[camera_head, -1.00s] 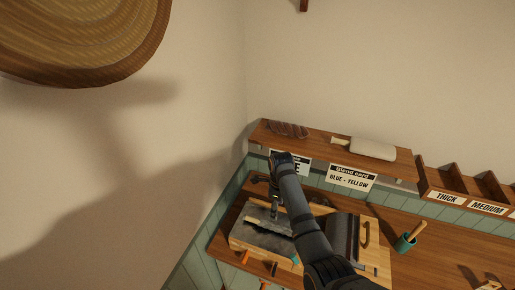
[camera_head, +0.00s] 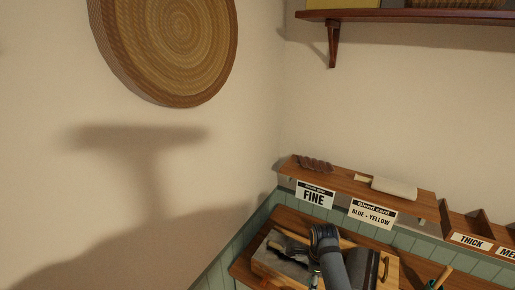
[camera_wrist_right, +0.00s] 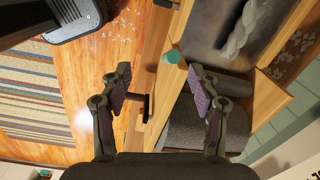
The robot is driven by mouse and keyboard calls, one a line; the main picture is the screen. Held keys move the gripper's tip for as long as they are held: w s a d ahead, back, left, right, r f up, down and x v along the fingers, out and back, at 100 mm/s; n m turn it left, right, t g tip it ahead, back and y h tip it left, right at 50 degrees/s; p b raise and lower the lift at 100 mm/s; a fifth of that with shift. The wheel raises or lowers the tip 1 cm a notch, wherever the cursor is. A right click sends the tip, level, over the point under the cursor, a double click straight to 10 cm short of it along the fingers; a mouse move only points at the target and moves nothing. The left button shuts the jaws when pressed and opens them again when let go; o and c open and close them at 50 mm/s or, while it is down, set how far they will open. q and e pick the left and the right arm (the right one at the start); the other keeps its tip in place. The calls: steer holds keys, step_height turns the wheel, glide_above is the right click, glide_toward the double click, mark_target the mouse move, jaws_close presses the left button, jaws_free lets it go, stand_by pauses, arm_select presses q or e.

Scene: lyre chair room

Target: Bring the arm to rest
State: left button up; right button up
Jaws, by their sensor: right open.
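Beyond and partly between the fingers lie a wooden frame edge, a teal knob (camera_wrist_right: 174,57) and a dark handle (camera_wrist_right: 148,108). I cannot tell whether the fingers touch any of these. In the head view my right arm rises from the bottom edge in front of the wooden carding device (camera_head: 268,262), and its gripper is mostly hidden or out of frame. My left gripper is not in view.
The device sits on a wooden bench (camera_head: 290,217) in the corner. Above it a small shelf (camera_head: 340,183) holds brown rolls (camera_head: 315,164) and a pale-bristled brush (camera_head: 392,187). Cards marked FINE (camera_head: 314,196) and BLUE - YELLOW (camera_head: 372,214) hang below. A striped rug (camera_wrist_right: 35,105) lies on the floor.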

steer(key=s+d+f+n+t, duration=0.15)
steer(key=s+d+n, duration=0.35)
steer(key=s+n, duration=0.6)
steer(key=s+r+n+t, duration=0.2)
steer(key=s+r+n, duration=0.5)
steer(key=s+n, duration=0.45)
steer(key=s+d+f+g+h+b, duration=0.2)
steer(key=f+b, duration=0.5)
steer(key=f, duration=2.6)
arm_select(q)
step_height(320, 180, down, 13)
steer(key=b, duration=0.6)
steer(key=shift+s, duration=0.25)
arm_select(e)
steer(key=s+d+f+y, duration=0.1)
steer(key=s+d+f, duration=0.1)
steer(key=s+f, duration=1.7)
step_height(320, 180, down, 4)
steer(key=shift+d+r+m+g, duration=0.1)
steer(key=shift+d+m+g, duration=0.15)
steer(key=shift+m+g, duration=0.1)
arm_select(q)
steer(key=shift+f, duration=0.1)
